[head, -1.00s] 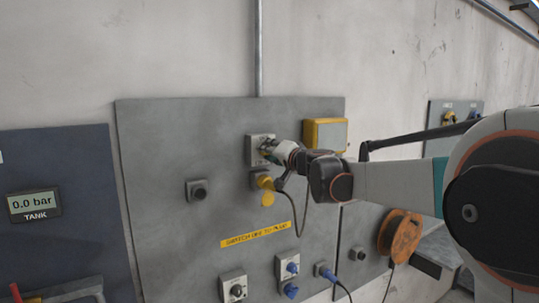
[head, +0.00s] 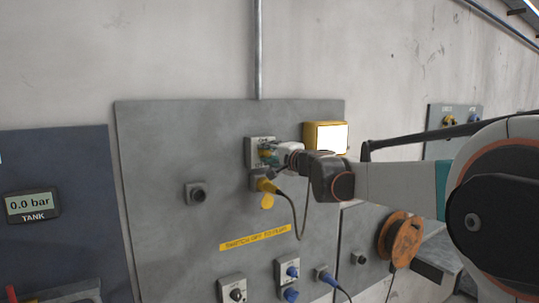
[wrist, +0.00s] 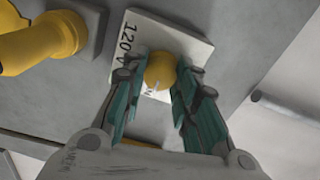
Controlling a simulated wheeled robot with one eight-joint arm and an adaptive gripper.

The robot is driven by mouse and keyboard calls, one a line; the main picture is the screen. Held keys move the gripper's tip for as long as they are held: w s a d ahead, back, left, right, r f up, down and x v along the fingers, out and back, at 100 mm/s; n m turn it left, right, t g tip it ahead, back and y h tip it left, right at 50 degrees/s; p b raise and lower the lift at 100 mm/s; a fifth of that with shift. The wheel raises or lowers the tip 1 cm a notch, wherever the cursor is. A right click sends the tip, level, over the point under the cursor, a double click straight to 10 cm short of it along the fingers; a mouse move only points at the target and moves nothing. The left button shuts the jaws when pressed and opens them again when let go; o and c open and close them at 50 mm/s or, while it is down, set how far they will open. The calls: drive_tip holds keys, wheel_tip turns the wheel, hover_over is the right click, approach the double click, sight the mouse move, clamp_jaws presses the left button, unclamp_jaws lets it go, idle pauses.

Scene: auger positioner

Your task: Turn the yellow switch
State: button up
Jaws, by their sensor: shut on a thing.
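The yellow switch (wrist: 160,70) is a round knob on a white plate (wrist: 188,50) marked 120V in the wrist view. My gripper (wrist: 160,80) has its two green-padded fingers on either side of the knob and is shut on it. In the head view my gripper (head: 271,155) is at the light switch plate (head: 252,152) near the upper right of the grey panel, and it mostly hides the knob there.
A yellow plug (head: 267,186) with a dark cable sits in a socket just below. A yellow-framed box (head: 326,137) with a bright white face is at the upper right. Blue switches (head: 292,271) and an orange reel (head: 400,238) are lower. The panel's left side is mostly clear.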

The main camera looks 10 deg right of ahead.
idle(0.3)
drive_tip(key=o, duration=1.1)
drive_tip(key=shift+w+d, duration=0.1)
drive_tip(key=v, duration=1.2)
